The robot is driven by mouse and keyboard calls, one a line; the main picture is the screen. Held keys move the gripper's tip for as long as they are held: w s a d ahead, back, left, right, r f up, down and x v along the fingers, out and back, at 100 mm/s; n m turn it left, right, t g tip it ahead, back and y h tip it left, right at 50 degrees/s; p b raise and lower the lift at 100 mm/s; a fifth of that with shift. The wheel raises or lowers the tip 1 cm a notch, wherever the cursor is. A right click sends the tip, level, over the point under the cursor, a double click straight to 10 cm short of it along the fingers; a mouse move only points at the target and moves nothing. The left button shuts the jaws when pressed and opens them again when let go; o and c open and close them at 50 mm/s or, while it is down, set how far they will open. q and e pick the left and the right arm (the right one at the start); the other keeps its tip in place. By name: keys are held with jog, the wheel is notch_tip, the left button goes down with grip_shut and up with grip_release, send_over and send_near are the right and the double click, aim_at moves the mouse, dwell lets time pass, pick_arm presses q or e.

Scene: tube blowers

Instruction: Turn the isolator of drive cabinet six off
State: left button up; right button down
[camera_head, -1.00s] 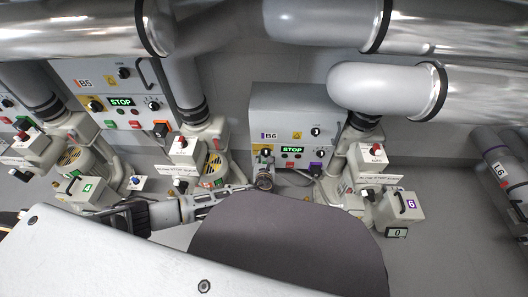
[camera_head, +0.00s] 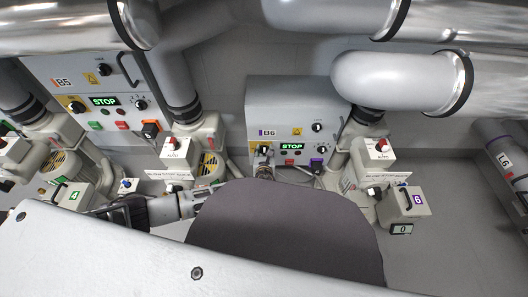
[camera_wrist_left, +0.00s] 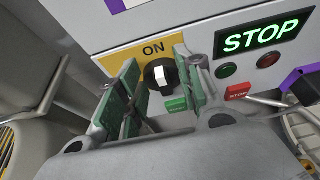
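Drive cabinet B6 (camera_head: 281,114) is a grey box on the wall with a lit green STOP display. Its isolator (camera_wrist_left: 161,75) is a black knob with a white pointer mark on a yellow plate (camera_wrist_left: 118,59) marked ON. The pointer is roughly upright, towards ON. My left gripper (camera_wrist_left: 157,66) is open, its two green-padded fingers on either side of the knob in the left wrist view. I cannot tell if they touch it. In the head view the left gripper (camera_head: 263,162) is at the cabinet's lower left, covering much of the isolator. My right gripper is out of view.
On B6, a red STOP button (camera_wrist_left: 238,91) and a green button (camera_wrist_left: 176,104) sit right of and below the isolator. Cabinet B5 (camera_head: 92,80) is to the left. Large pipes (camera_head: 398,82) cross above.

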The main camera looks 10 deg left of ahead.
pick_arm(q)
jog(key=shift+c, duration=0.3)
grip_shut()
